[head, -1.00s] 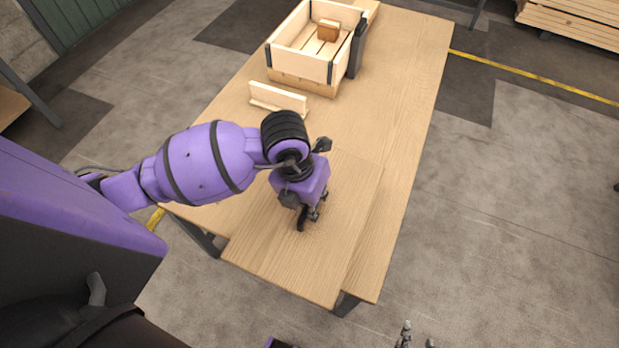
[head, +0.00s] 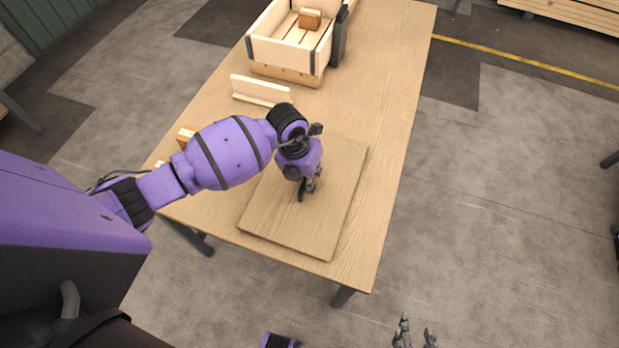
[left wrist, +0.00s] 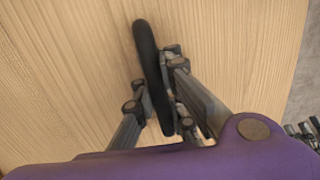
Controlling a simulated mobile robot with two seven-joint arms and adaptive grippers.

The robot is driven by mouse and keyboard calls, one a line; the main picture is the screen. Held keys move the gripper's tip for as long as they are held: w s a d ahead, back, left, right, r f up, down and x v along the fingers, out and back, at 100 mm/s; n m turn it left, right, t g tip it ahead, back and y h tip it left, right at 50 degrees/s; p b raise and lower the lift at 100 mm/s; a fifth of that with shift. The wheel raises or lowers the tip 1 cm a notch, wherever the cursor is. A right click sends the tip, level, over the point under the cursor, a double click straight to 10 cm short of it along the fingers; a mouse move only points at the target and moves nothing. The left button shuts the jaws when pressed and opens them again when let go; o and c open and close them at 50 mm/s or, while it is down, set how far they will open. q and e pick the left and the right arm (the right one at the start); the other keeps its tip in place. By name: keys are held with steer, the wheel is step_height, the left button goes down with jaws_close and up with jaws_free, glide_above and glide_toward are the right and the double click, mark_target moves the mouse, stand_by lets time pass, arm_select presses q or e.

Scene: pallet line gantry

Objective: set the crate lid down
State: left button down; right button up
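The crate lid (head: 290,225) is a flat, pale wooden board over the near part of the wooden table. It lies flat, or very close above the top; I cannot tell whether it touches. My left gripper (head: 308,190) is above its middle, pointing down. In the left wrist view the fingers (left wrist: 158,100) close around the lid's black handle (left wrist: 146,45), with lid wood behind it. The open crate (head: 285,55) stands at the far end of the table. My right gripper (head: 416,338) is empty at the bottom edge, its fingers apart, off the table.
The table (head: 390,120) has bare wood right of the lid. An upright wooden rail piece (head: 262,90) stands between lid and crate. A brown block (head: 310,18) is in the crate, with a dark upright part (head: 340,40) beside it. A small wooden block (head: 184,136) shows behind my left arm.

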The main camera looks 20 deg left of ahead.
arm_select(q)
steer(key=c, duration=1.8)
jaws_free()
step_height(320, 180, up, 12)
steer(key=a+p, duration=0.1)
steer(key=a, duration=0.1)
steer(key=shift+s, duration=0.45)
steer(key=shift+f, duration=0.1)
